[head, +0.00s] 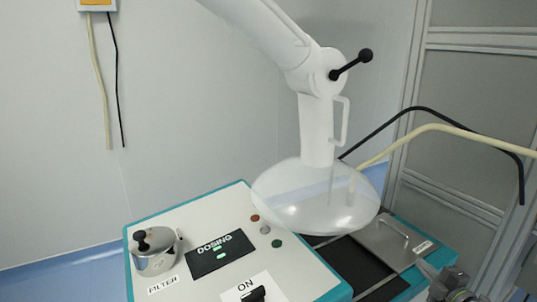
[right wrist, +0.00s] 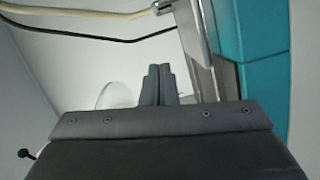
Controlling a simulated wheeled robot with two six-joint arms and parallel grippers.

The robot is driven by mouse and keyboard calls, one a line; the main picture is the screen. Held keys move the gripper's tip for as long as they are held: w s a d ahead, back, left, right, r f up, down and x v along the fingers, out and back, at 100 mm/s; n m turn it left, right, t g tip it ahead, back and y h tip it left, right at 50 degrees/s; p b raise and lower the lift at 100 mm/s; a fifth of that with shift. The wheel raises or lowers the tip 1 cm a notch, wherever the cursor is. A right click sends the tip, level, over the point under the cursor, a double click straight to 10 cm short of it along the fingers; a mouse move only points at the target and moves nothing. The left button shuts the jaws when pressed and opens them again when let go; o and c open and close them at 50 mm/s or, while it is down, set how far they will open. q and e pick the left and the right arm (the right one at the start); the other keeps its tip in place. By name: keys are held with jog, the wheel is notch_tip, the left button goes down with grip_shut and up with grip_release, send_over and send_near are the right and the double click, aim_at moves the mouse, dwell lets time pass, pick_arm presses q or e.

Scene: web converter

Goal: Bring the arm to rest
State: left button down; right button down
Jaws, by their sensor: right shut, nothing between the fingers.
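My right gripper (head: 452,284) shows at the lower right of the head view, beside the right end of the machine, partly cut off by the frame's edge. In the right wrist view its two fingers (right wrist: 158,84) are together, with nothing between them. A white jointed extraction arm (head: 318,120) with a clear dome hood (head: 315,200) hangs over the machine, apart from my gripper. The dome's edge also shows behind the fingers in the right wrist view (right wrist: 112,92). My left gripper is not in view.
The teal-edged machine (head: 240,195) carries a filter pot (head: 155,255), a DOSING display (head: 216,252) and an ON switch (head: 255,292). A metal lid with a handle (head: 395,240) lies near my gripper. Black and cream hoses (head: 440,128) cross at the right, before a metal-framed panel (head: 470,130).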

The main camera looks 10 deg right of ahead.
jog(key=s+a+f+m+g+h, duration=0.35)
jog(key=s+a+f+m, duration=0.2)
jog(key=s, duration=0.25)
jog(key=s+a+f+m+g+h, duration=0.2)
jog(key=s+a+f+m+g, duration=0.2)
jog(key=s+a+f+m, duration=0.25)
jog(key=s+a+r+m+g+y, duration=0.1)
jog(key=s+a+m+g, duration=0.3)
jog(key=s, duration=0.5)
jog(key=s+a+r+m+g+y, duration=0.1)
jog(key=s+a+g+y, duration=0.1)
jog(key=s+a, duration=0.55)
jog(key=s+d+f+g+p, duration=0.1)
jog(key=d+f, duration=0.1)
jog(key=f, duration=0.9)
jog(key=s+d+f+g+p, duration=0.1)
jog(key=d+f, duration=0.1)
jog(key=f, duration=1)
jog(key=s+a+f+p, duration=0.1)
jog(key=s+f+p, duration=0.1)
jog(key=s+f, duration=1.2)
jog(key=shift+s+a+g, duration=0.35)
jog(key=shift+a, duration=0.05)
